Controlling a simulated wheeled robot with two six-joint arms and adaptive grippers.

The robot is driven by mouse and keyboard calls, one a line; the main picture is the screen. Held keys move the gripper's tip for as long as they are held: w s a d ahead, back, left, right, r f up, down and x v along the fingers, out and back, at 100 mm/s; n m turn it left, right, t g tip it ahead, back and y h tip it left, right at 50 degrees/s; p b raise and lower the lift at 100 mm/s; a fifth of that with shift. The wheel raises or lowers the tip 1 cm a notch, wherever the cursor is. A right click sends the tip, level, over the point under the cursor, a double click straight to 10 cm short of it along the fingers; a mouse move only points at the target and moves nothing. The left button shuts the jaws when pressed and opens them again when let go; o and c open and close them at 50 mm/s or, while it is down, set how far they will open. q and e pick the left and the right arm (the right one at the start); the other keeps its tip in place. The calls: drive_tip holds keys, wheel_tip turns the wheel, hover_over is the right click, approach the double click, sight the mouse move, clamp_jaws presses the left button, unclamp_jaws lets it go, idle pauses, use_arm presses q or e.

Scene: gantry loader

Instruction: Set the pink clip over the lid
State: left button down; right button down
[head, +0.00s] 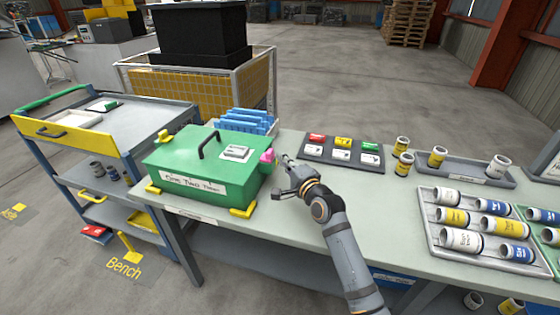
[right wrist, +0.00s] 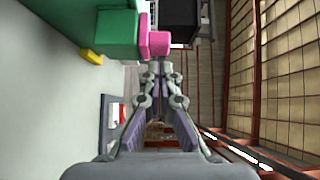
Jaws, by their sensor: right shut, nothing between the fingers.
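The green box (head: 225,192) stands on the bench with its green lid (head: 180,150) down. The lid has a dark handle and a pale label plate. The pink clip (head: 268,156) is at the right end of the box, near the lid's edge. In the right wrist view the clip (right wrist: 157,43) shows against the green box side (right wrist: 105,35). My right gripper (head: 284,160) is shut and empty, its tips just right of the clip. In the right wrist view my fingertips (right wrist: 160,70) point at the clip; whether they touch it I cannot tell. My left gripper is out of view.
Blue racks (head: 245,121) stand behind the box. A dark tray of coloured blocks (head: 341,150) lies right of the gripper. Cans and a can tray (head: 435,228) fill the bench's right side. A yellow latch (head: 163,137) is at the box's left. A cart (head: 140,112) stands left.

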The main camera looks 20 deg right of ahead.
sight(271, 156)
drive_tip(key=shift+w+a, duration=0.25)
drive_tip(key=shift+a, duration=0.2)
drive_tip(key=shift+w+a+p, duration=0.2)
drive_tip(key=shift+w+a, duration=0.2)
drive_tip(key=shift+a, duration=0.2)
drive_tip(key=shift+w+a+p, duration=0.15)
drive_tip(key=shift+w+a, duration=0.25)
drive_tip(key=shift+a, duration=0.2)
drive_tip(key=shift+d, duration=0.1)
